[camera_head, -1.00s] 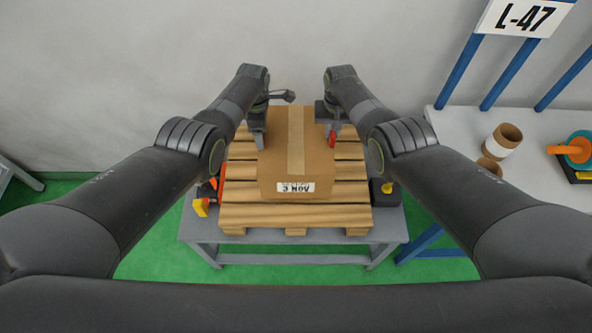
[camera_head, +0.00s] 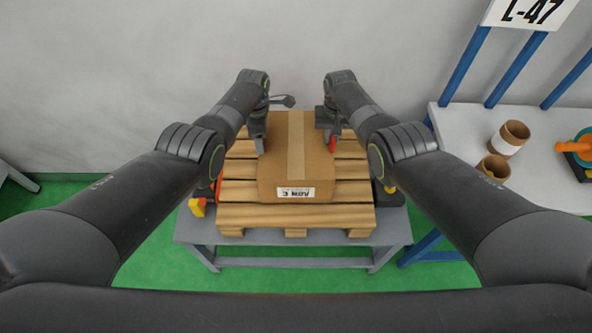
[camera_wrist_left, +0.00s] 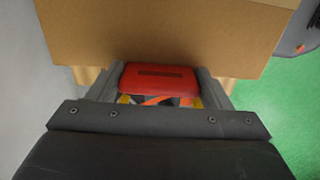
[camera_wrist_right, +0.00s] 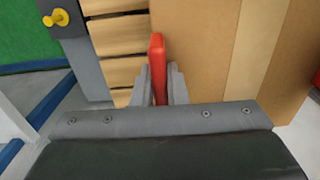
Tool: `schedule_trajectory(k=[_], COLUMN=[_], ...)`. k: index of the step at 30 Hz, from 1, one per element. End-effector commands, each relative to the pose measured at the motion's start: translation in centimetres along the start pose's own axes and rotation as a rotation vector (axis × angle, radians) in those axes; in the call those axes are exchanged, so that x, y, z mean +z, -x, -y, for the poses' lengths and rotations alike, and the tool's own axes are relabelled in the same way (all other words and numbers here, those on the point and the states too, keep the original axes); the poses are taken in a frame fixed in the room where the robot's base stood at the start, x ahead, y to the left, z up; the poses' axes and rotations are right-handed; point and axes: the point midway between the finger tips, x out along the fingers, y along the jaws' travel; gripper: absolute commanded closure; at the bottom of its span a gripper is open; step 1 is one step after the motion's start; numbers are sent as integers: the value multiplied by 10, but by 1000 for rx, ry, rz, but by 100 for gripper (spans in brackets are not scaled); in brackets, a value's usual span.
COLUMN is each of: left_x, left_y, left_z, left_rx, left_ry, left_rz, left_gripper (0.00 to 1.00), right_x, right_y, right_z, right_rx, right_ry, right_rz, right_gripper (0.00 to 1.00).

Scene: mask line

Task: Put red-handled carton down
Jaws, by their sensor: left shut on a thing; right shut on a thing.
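The carton (camera_head: 296,160) is a brown box with a pale tape strip and a white label on its near side. It is at the slatted wooden pallet (camera_head: 295,217); whether it touches the slats is unclear. My right gripper (camera_head: 332,138) is shut on the red handle (camera_wrist_right: 158,68) on the carton's right side. My left gripper (camera_head: 259,143) is at the left side, and in the left wrist view it is shut on the other red handle (camera_wrist_left: 160,79). The left handle is hidden in the head view.
The pallet lies on a grey table (camera_head: 295,238) with orange and yellow items at its left edge. A shelf on the right holds cardboard rolls (camera_head: 510,137) and an orange-and-teal object (camera_head: 572,147). A wall stands behind.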

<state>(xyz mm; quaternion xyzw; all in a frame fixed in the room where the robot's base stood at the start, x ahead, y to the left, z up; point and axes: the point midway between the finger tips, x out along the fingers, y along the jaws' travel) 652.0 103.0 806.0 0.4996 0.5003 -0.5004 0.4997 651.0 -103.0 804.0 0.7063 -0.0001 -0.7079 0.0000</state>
Motion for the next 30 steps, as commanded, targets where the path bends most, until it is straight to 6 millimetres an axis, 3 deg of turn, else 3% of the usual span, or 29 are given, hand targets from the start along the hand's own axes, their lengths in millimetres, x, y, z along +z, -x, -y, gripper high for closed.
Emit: schedule_trajectory(k=[1,6,20,30], left_x=[0,0,0,1], left_y=[-2,-1,6,41], left_z=[1,1,0,-1], left_rx=[-3,-3,0,3], left_ry=[-3,-2,-1,-1], left_rz=[0,0,1,2], left_gripper=[25,6,6,6], right_x=[-1,-1,0,0], right_y=[-1,0,0,0], right_z=[0,0,0,0], right_rx=[1,1,0,0], right_ry=[0,0,0,0], right_rz=[-4,-2,0,0], right_gripper=[85,66,66,66])
